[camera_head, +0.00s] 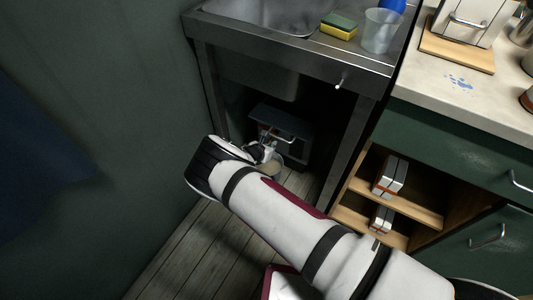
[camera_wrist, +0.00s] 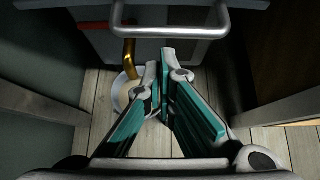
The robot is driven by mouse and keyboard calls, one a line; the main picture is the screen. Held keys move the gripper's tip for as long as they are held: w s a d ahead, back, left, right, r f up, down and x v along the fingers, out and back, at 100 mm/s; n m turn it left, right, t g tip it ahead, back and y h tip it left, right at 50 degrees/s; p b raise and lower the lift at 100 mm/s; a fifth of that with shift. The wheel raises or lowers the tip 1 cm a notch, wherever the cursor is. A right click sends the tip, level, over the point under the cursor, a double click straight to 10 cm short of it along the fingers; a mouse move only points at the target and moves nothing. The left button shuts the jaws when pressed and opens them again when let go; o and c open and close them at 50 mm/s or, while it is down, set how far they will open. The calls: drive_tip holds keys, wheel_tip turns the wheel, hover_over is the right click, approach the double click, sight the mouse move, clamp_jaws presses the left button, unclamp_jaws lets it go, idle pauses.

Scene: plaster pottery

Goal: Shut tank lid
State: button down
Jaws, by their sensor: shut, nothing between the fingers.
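The tank (camera_head: 298,150) is a grey box under the sink, with a dark flat lid (camera_head: 282,122) on top. A metal bar handle (camera_wrist: 172,32) crosses the top of the wrist view, in front of the tank's grey front (camera_wrist: 150,48); it also shows small in the head view. I cannot tell how far the lid stands open. My gripper (camera_wrist: 166,62) is shut and empty, its teal-padded fingers meeting just below the handle in the picture. No contact with the handle is clear. In the head view my arm hides part of the tank's lower front.
A brass spout (camera_wrist: 129,58) sits left of my fingers, above a pale bucket (camera_wrist: 121,92) on the plank floor. The sink frame's leg (camera_head: 345,140) stands right of the opening, the green wall (camera_head: 90,110) left. Open wooden shelves (camera_head: 415,205) are further right.

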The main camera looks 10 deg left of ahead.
sight(282, 130)
drive_tip(key=shift+w+d+r, duration=0.1)
drive_tip(key=shift+w+d, duration=0.05)
drive_tip(key=shift+w, duration=0.25)
drive_tip(key=w+d+b, duration=0.1)
drive_tip(key=w+b, duration=0.1)
drive_tip(key=w+d+b, duration=0.1)
drive_tip(key=w, duration=0.2)
drive_tip(key=w+b, duration=0.2)
drive_tip(key=w, duration=0.1)
drive_tip(key=shift+d+r+b, duration=0.1)
drive_tip(key=shift+d+b, duration=0.2)
drive_tip(key=shift+d, duration=0.1)
